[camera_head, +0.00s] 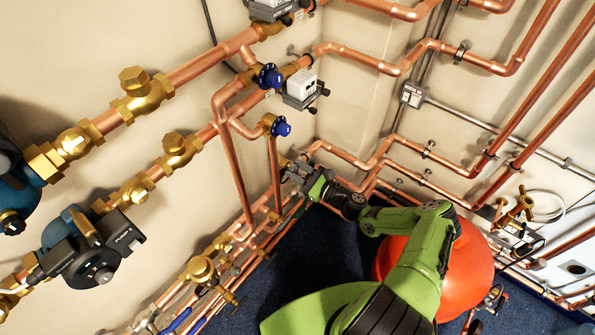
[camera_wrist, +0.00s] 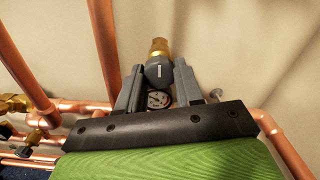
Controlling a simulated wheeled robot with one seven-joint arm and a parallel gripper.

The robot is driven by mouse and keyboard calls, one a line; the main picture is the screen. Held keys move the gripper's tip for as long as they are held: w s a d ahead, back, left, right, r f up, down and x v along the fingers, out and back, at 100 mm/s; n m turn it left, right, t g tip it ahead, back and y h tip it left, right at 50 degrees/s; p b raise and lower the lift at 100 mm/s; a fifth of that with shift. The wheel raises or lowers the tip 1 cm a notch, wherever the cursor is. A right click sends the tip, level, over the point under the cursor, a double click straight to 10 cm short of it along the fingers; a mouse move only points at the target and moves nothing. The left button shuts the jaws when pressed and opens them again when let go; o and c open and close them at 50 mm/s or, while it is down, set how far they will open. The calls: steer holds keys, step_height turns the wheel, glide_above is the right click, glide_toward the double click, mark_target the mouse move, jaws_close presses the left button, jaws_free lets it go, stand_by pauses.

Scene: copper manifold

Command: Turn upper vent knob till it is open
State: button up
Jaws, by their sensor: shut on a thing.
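My gripper (camera_head: 298,172) is at a pipe fitting near the wall corner in the head view. In the wrist view, the fingers of my gripper (camera_wrist: 158,86) are shut on a dark grey knob (camera_wrist: 158,72) with a white mark on it. In the head view the knob is mostly hidden by the gripper. I cannot tell from the pictures whether the knob is open or closed.
Blue knobs (camera_head: 280,127) sit on brass fittings above my gripper. Copper pipes (camera_head: 234,165) run close on the left, and more pipes (camera_head: 455,165) run along the right wall. A red rounded vessel (camera_head: 468,262) stands beside my arm. Blue floor (camera_head: 305,265) is bare below the arm.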

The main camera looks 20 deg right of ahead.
steer(key=n+b, duration=0.1)
steer(key=n, duration=0.4)
steer(key=shift+n+b, duration=0.3)
steer(key=n+b, duration=0.1)
steer(key=n, duration=0.5)
steer(key=n+b, duration=0.1)
steer(key=n, duration=0.4)
steer(key=shift+n+b, duration=0.3)
steer(key=shift+b, duration=0.1)
steer(key=n+b, duration=0.1)
steer(key=n, duration=0.4)
steer(key=shift+r+n, duration=0.1)
steer(key=shift+n, duration=0.3)
steer(key=o, duration=1)
steer(key=shift+r, duration=0.1)
steer(key=shift+o, duration=0.2)
steer(key=p+v, duration=0.2)
steer(key=v, duration=1.3)
steer(key=shift+s+d, duration=0.25)
steer(key=shift+s, duration=0.05)
